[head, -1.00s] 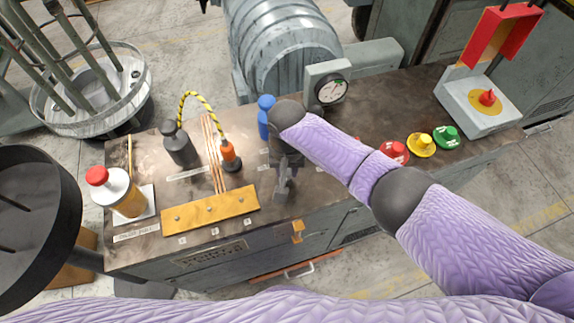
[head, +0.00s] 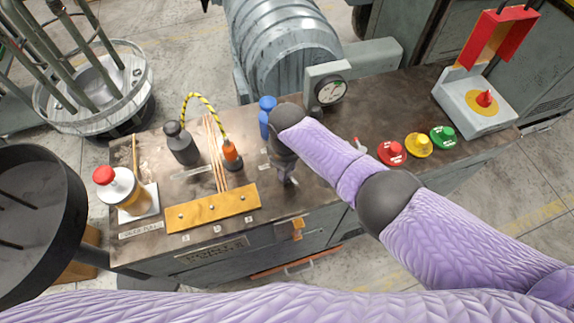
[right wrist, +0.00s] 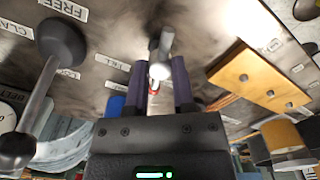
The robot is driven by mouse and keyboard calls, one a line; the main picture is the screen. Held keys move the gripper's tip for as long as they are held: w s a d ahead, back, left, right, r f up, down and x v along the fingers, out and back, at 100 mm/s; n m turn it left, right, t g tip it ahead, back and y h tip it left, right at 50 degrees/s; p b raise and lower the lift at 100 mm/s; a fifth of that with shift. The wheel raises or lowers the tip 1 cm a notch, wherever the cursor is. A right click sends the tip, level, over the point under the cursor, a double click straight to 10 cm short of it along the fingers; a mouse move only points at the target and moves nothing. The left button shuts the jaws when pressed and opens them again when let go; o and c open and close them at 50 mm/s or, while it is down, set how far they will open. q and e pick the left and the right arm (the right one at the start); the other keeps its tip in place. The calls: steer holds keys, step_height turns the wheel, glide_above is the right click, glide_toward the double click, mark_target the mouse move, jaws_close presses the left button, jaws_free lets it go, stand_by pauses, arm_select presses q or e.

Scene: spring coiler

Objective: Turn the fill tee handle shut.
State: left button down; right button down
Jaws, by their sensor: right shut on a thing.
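In the right wrist view, a grey metal handle (right wrist: 162,48) with a rounded end stands beside a label that reads as FILL. My right gripper (right wrist: 161,68) is shut on it, with a dark finger on each side. The purple arm and dark wrist hide most of the handle there. A small red part shows between the fingers in the wrist view. My left gripper is not in view.
A blue-topped part (head: 266,118) stands close behind my right wrist. A gauge (head: 331,91), red knob (head: 391,152), yellow knob (head: 419,145) and green knob (head: 442,137) lie to the right. The yellow plate (head: 212,208) and orange-capped part (head: 231,155) are to the left.

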steer(key=n, duration=0.4)
steer(key=shift+n, duration=0.7)
steer(key=shift+c, duration=2.3)
jaws_free()
steer(key=shift+r, duration=0.1)
step_height(320, 180, up, 9)
steer(key=p, duration=0.5)
steer(key=shift+r+p, duration=0.3)
steer(key=shift+r, duration=0.1)
